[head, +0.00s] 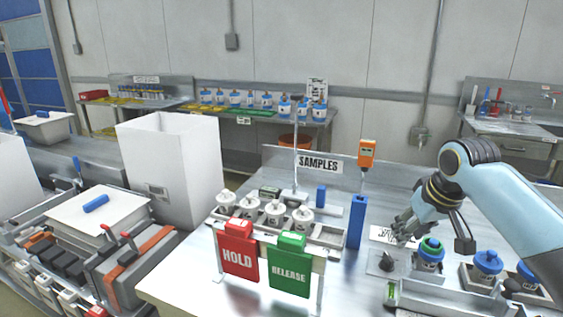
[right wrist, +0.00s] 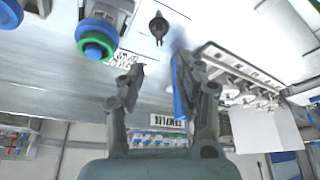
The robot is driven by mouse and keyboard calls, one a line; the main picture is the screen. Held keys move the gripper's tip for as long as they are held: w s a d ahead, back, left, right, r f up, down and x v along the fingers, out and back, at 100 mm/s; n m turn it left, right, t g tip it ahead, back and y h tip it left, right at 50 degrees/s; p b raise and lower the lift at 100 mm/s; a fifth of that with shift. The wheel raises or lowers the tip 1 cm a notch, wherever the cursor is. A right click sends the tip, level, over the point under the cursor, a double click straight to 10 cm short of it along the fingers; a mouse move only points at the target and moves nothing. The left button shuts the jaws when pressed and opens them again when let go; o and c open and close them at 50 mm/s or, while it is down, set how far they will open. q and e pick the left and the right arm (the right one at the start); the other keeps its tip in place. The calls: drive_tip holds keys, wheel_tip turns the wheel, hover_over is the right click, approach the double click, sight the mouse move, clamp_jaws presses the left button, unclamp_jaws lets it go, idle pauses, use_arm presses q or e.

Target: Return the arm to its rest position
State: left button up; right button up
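My right arm comes in from the right in the head view. Its gripper (head: 408,226) hangs above the steel table (head: 185,285), just left of a jar with a blue and green lid (head: 430,250). In the right wrist view the two fingers of the gripper (right wrist: 162,78) are spread apart with nothing between them. The same jar (right wrist: 97,38) shows there at upper left, apart from the fingers. A blue upright block (head: 356,222) stands left of the gripper. My left gripper is in neither view.
Blue-lidded jars (head: 487,264) stand in holders at right. A red HOLD sign (head: 237,252) and green RELEASE sign (head: 289,268) hang at the front, before a rack of white-capped jars (head: 275,212). An orange device (head: 367,153) stands on a post behind. A white box (head: 172,170) stands at left.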

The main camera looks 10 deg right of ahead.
drive_tip(key=s+a+f+n, duration=0.1)
drive_tip(key=s+a+f, duration=0.15)
drive_tip(key=s, duration=0.55)
drive_tip(key=s+a+f, duration=0.1)
drive_tip(key=s+a, duration=0.3)
drive_tip(key=s, duration=0.3)
drive_tip(key=s+a+r+h, duration=0.1)
drive_tip(key=s+r, duration=0.1)
drive_tip(key=s, duration=0.6)
drive_tip(key=s+a+r, duration=0.1)
drive_tip(key=s+r, duration=0.2)
drive_tip(key=s, duration=0.5)
wheel_tip(320, 180, down, 34)
drive_tip(key=d+g+b, duration=0.2)
drive_tip(key=b, duration=0.7)
drive_tip(key=s+f+b, duration=0.5)
drive_tip(key=s+f, duration=0.4)
drive_tip(key=f, duration=0.5)
drive_tip(key=s+d+f+g+b, duration=0.1)
drive_tip(key=s+f+b, duration=0.4)
drive_tip(key=s+f, duration=0.5)
wheel_tip(320, 180, down, 4)
drive_tip(key=shift+s+d+r+m+g, duration=0.1)
drive_tip(key=shift+s+d+m+g, duration=0.1)
drive_tip(key=shift+m+g, duration=0.1)
